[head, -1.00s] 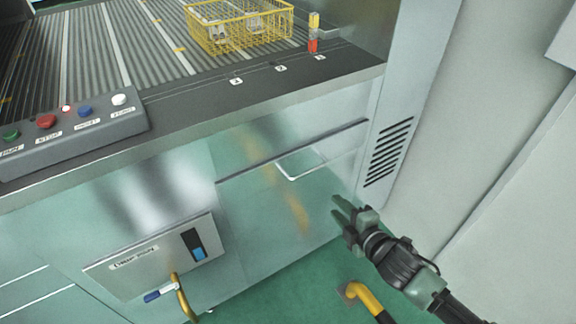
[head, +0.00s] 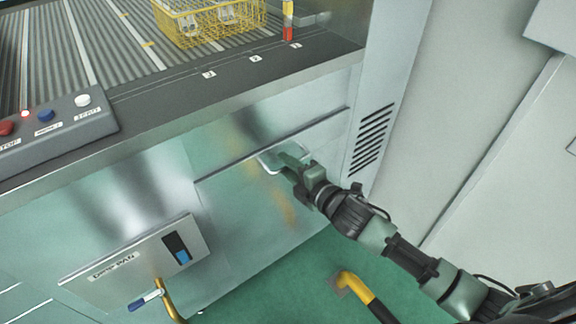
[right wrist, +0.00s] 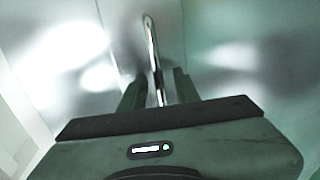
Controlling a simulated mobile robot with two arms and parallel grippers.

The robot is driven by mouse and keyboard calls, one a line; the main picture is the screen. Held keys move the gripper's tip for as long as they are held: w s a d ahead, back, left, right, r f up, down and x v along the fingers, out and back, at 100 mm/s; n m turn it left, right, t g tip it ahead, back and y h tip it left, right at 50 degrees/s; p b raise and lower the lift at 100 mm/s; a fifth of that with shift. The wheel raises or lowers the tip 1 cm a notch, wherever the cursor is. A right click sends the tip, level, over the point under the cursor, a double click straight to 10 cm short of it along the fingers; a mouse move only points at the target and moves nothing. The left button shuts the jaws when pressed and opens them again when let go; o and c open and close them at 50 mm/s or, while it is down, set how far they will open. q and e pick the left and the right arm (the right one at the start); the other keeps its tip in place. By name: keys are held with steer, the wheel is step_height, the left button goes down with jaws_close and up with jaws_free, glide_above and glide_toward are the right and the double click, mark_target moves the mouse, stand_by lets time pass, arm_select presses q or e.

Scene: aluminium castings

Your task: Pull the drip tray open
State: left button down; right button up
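The drip tray front looks to be the pale metal panel (head: 235,215) below a dark horizontal slot in the machine's front. A bright loop handle (head: 267,163) stands near the panel's top in the head view. My right gripper (head: 289,168) is at this handle and hides part of it. In the right wrist view the handle (right wrist: 152,50) runs as a bar between the two fingers of my right gripper (right wrist: 158,84). The fingers are open, with a visible gap on each side of the bar. My left gripper is out of view.
A box with a blue switch (head: 140,256) sits left of the panel, with a yellow pipe (head: 170,300) below it. A yellow wire basket (head: 205,25) and a button console (head: 60,130) are on top.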

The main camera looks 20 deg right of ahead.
jaws_close()
stand_by(1.4)
